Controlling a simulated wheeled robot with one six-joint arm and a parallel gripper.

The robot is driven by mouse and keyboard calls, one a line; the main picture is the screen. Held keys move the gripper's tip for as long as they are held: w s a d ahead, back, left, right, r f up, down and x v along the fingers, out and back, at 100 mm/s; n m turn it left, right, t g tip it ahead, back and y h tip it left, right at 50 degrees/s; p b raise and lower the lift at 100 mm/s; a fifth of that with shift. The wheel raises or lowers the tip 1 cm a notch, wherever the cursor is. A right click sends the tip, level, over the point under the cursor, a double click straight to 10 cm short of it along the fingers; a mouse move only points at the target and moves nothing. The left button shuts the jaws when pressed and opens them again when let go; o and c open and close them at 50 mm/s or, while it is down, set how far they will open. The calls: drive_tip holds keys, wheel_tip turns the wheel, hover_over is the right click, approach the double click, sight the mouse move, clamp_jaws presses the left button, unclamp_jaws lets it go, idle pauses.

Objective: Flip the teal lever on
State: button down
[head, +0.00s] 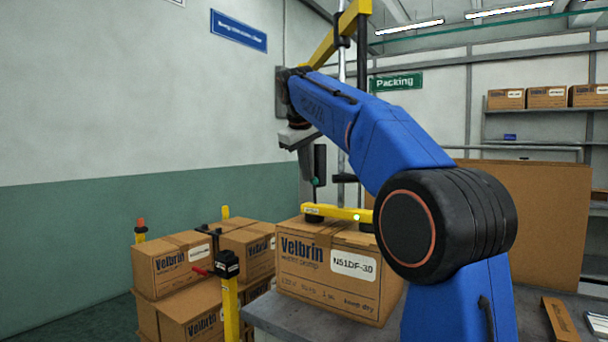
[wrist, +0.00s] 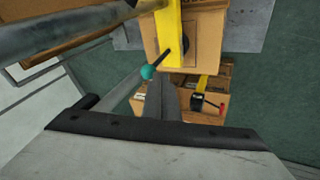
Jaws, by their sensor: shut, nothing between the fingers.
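The teal lever is a thin dark rod with a round teal knob (head: 314,182); the knob also shows in the wrist view (wrist: 147,72). In the head view the lever stands up from the left end of a yellow beam (head: 340,213) lying over a carton. My gripper (wrist: 161,82) points down with its grey fingers together and nothing between them. In the wrist view the knob is just left of the fingertips. I cannot tell whether they touch. In the head view my gripper (head: 307,190) is close beside the lever, its tips hard to make out.
The Velbrin carton (head: 300,265) under the beam rests on a grey table (head: 290,325). A yellow post (head: 231,310) at left carries a black box with a red lever (head: 200,270). Stacked cartons (head: 175,265) stand behind it. A vertical pole (head: 341,100) rises behind my arm.

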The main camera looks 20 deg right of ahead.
drive_tip(key=shift+w+r, duration=0.1)
drive_tip(key=shift+r, duration=0.7)
drive_tip(key=shift+a, duration=0.15)
